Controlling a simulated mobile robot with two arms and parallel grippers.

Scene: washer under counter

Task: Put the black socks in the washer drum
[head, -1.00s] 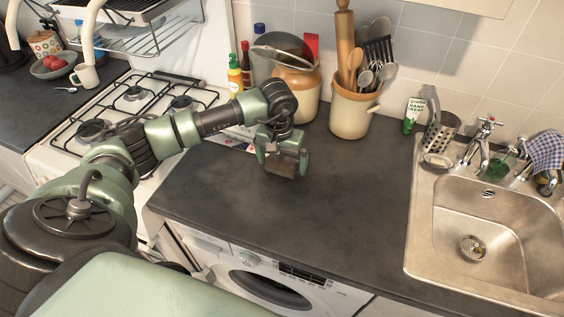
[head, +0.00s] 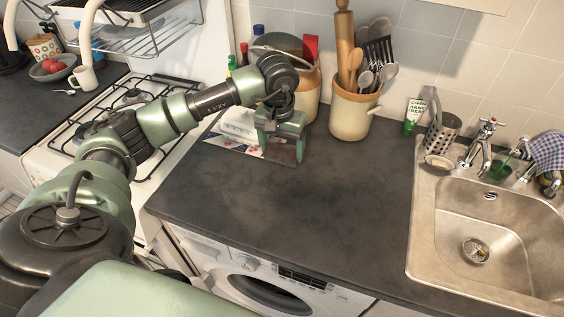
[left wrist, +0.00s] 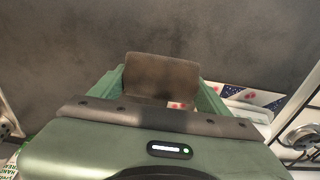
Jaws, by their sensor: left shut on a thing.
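My left gripper (head: 281,146) is over the worktop in the head view, in front of the utensil pot. It is shut on a dark, brownish folded bundle, the black socks (left wrist: 161,74), which sits between the green fingers in the left wrist view. In the head view the bundle is mostly hidden by the gripper. The washer (head: 240,262) stands under the counter. Its round dark door (head: 270,291) shows only in part, and I cannot tell whether it is open. My right gripper is not in view.
A printed leaflet (head: 228,133) lies on the worktop beside the gripper. The utensil pot (head: 350,112) and bottles stand behind. The hob (head: 100,115) is at left, the sink (head: 490,225) at right. The middle of the worktop (head: 300,210) is clear.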

